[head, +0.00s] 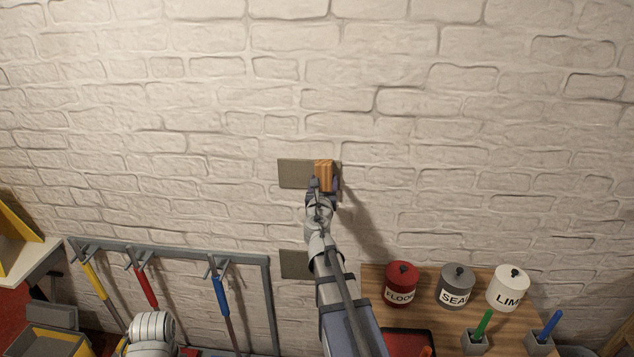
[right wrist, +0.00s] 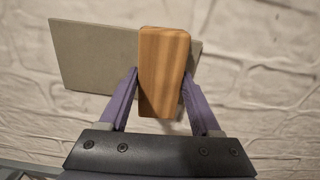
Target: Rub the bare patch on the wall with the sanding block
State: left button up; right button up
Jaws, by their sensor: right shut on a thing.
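The sanding block (right wrist: 162,72) is a wooden block, held between the purple fingers of my right gripper (right wrist: 160,100). In the head view the block (head: 324,173) lies over the right part of a grey-brown bare patch (head: 295,173) on the white brick wall. The patch also shows behind the block in the right wrist view (right wrist: 95,58). I cannot tell for sure whether the block touches the wall. A second grey-brown patch (head: 293,264) is lower on the wall, partly hidden by my right arm. My left gripper is not visible; only part of my left arm shows at the bottom left.
A wooden shelf (head: 375,280) at the lower right bears a red canister (head: 402,284), a grey canister (head: 457,286) and a white canister (head: 508,288). A grey rack (head: 180,250) with long-handled tools stands at the lower left. The upper wall is clear.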

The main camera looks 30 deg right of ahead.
jog(key=s+d, duration=0.2)
jog(key=shift+d, duration=0.3)
dwell(0.3)
jog(key=shift+w, duration=0.1)
jog(key=shift+w+a, duration=0.45)
jog(key=shift+a, duration=0.25)
jog(key=shift+w+a, duration=0.45)
jog(key=shift+a, duration=0.2)
jog(key=shift+w+a, duration=1.05)
jog(key=shift+a, duration=0.15)
